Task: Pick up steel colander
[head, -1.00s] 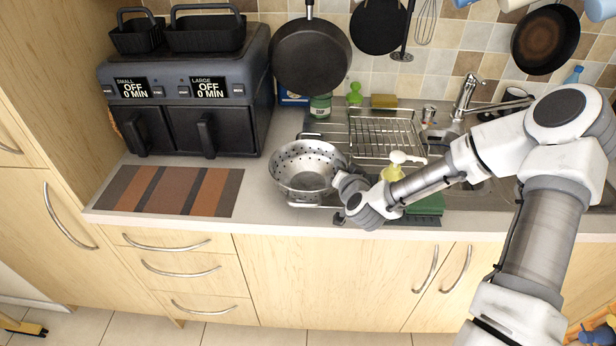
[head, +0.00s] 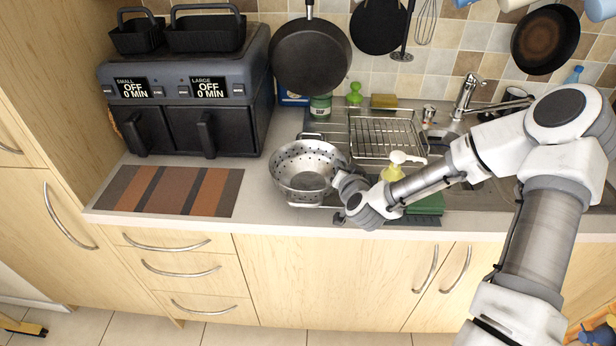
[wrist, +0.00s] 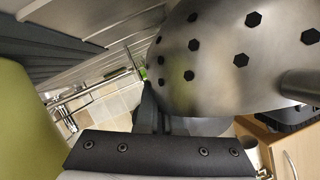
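The steel colander (head: 306,176) stands upright on the counter, left of the sink, with a loop handle facing the front. My gripper (head: 343,187) is at the colander's right side, close against its wall. In the wrist view the colander's perforated wall (wrist: 225,65) fills the upper right. A dark finger (wrist: 150,108) of my gripper shows beside the wall. The other finger is not clearly seen, and the colander hides part of the grip, so I cannot tell whether the fingers are closed on the rim.
A wire dish rack (head: 385,137) is behind. The air fryer (head: 190,90) and a striped mat (head: 170,190) are to the left. A pan (head: 311,57) hangs above the colander.

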